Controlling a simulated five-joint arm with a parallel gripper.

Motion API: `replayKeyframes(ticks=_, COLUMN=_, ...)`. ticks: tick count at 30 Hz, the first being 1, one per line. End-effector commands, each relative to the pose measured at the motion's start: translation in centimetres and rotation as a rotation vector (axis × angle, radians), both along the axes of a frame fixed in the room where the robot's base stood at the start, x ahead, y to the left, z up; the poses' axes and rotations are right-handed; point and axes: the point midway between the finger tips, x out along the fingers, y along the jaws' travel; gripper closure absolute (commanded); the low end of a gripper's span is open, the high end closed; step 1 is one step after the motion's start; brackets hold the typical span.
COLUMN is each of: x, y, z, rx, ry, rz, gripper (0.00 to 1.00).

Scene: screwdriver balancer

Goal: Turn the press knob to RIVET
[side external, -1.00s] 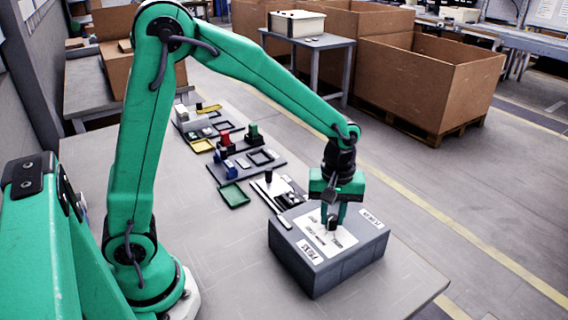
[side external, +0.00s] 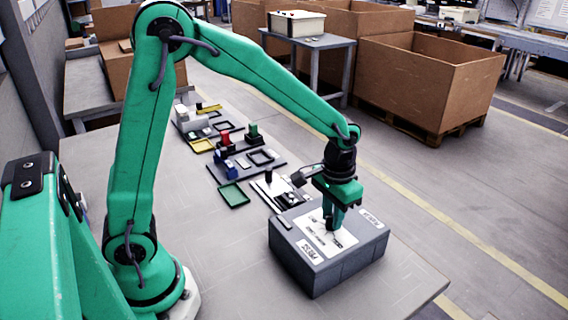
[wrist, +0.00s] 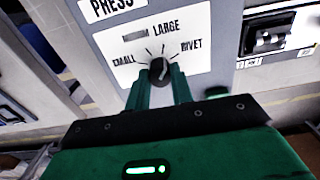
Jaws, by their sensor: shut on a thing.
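The press box (side external: 345,265) is a grey box on the table with a white label plate (side external: 314,240) on its top. In the wrist view the black press knob (wrist: 159,70) sits on that plate, with SMALL to its left, LARGE above and RIVET (wrist: 192,46) to its right. My green gripper (wrist: 160,80) points down with a finger on each side of the knob, shut on it. In the side view my gripper (side external: 333,224) covers most of the knob. A light mark shows on the knob, but I cannot tell for sure which label it points at.
Dark trays with small coloured parts (side external: 250,160) lie on the table behind the box. The table left of the box is clear. Cardboard bins (side external: 425,85) stand on the floor beyond.

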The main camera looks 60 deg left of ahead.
Motion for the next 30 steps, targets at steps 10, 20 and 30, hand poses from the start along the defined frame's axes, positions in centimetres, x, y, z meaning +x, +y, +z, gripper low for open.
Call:
replayKeyframes(ticks=10, x=0.01, y=0.01, z=0.12, rx=0.0, ry=0.0, rz=-0.312, gripper=1.0)
replayKeyframes(ticks=20, x=0.01, y=0.0, z=0.13, rx=0.0, ry=-0.001, rz=-0.489, gripper=1.0)
replayKeyframes(ticks=30, x=0.01, y=0.0, z=0.14, rx=0.0, ry=-0.001, rz=-0.528, gripper=1.0)
